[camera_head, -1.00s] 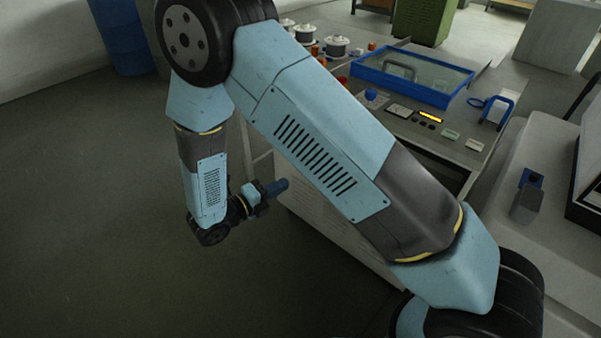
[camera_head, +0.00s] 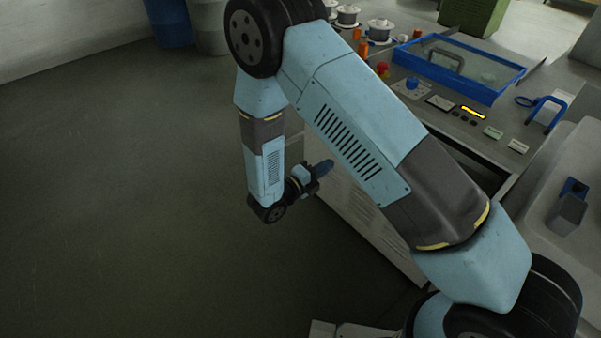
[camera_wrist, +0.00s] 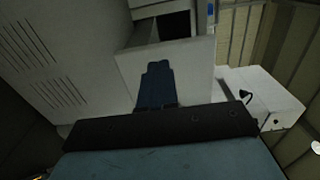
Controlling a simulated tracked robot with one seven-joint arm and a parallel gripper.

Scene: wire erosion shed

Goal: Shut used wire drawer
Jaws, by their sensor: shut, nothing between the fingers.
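The drawer shows in the wrist view as a pale grey front panel (camera_wrist: 191,72) with a dark gap behind its upper edge, so it stands open from the white cabinet (camera_wrist: 45,60). My gripper (camera_wrist: 157,68) has its dark blue fingers together, empty, in front of this panel. Whether the fingertips touch it I cannot tell. In the head view my gripper (camera_head: 326,167) is low beside the machine cabinet (camera_head: 365,220), pointing right towards it. My arm hides most of the drawer area there.
The machine top carries a blue-framed tank (camera_head: 490,92), several spools (camera_head: 380,30), a red button (camera_head: 382,68) and a blue clamp-like handle (camera_head: 545,110). A blue barrel (camera_head: 168,22) stands at the back wall. The floor (camera_head: 130,200) at left is clear.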

